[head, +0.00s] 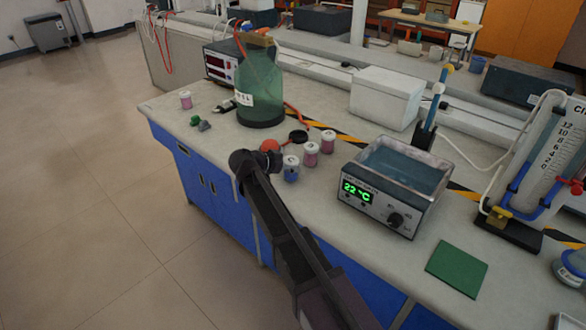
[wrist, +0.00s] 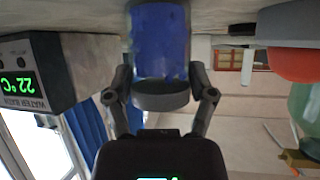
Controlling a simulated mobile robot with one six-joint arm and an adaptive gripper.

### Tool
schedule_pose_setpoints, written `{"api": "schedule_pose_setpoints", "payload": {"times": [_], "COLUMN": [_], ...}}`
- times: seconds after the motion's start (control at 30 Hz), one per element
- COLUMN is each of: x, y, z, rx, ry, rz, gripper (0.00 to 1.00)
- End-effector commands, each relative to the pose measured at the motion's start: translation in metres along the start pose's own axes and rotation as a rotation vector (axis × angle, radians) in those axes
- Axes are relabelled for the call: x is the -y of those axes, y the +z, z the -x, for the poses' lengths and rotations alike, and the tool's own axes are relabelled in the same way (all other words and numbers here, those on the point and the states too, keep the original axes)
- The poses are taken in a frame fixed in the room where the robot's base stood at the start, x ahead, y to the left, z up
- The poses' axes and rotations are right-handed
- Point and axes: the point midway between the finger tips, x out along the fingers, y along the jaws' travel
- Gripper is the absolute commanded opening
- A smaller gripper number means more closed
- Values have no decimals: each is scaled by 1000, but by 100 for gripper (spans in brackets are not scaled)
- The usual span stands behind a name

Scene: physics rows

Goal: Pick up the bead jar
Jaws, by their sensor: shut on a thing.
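Pink jars (head: 311,155) (head: 328,142) stand just behind, with a red ball-like object (head: 270,146) and a black disc (head: 299,136). A water bath (head: 376,199) reading 22 °C is to the right, a green bottle (head: 259,88) behind. Bench between jar and bath is clear.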

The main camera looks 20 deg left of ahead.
Motion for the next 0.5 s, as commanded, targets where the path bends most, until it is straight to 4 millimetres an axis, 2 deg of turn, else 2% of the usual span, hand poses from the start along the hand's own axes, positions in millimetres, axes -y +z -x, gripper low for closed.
{"api": "schedule_pose_setpoints", "payload": {"times": [0.27, 0.5], "x": [0, 0], "y": [-6, -20], "z": [4, 12], "rx": [1, 0], "ry": [0, 0], "rz": [0, 0], "gripper": [19, 19]}}
